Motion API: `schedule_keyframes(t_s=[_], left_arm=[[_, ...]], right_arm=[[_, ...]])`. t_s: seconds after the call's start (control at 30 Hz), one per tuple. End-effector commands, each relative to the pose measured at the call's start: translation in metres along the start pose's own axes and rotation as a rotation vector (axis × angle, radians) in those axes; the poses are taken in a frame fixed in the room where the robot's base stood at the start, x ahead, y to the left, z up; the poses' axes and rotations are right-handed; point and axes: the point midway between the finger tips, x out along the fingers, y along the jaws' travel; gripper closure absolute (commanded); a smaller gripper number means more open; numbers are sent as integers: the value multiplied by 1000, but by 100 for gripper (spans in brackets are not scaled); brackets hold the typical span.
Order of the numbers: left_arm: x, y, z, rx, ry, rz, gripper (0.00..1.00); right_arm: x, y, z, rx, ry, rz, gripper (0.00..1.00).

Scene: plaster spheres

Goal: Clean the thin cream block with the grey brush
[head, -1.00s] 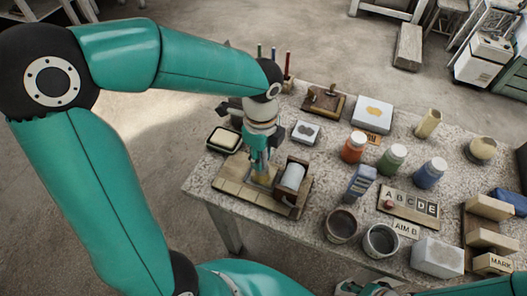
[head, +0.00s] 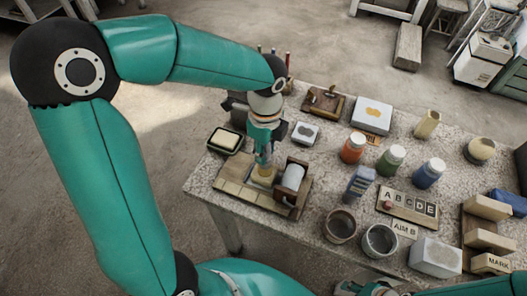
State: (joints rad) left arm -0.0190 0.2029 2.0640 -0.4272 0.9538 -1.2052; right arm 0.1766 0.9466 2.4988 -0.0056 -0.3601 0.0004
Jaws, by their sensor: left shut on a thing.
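My left gripper (head: 263,153) points down over the wooden board (head: 228,190) at the table's near left. It is shut on a slim upright thing, taken to be the grey brush (head: 263,162), mostly hidden by the fingers. Its lower end is at a small cream-yellow block (head: 262,178) on the board, which looks like the thin cream block. I cannot tell whether they touch.
A black dish with a cream slab (head: 225,139) lies to the left. Jars (head: 353,148), cups (head: 340,225) and a letter board (head: 408,204) fill the table's right.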

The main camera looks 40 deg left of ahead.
Motion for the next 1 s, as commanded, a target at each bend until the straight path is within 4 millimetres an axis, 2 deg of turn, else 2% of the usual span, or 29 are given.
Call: schedule_keyframes(t_s=[0.23,0.5,0.67,1.0], left_arm=[[-1,-16,2,-1,0,0,100],[1,-20,3,0,0,-1,100],[1,-17,3,0,0,0,100],[0,2,0,0,0,-1,100]], right_arm=[[-6,-2,0,0,0,0,60],[-6,-2,0,0,0,0,60],[-5,-2,0,0,0,0,60],[-1,0,0,0,0,0,60]])
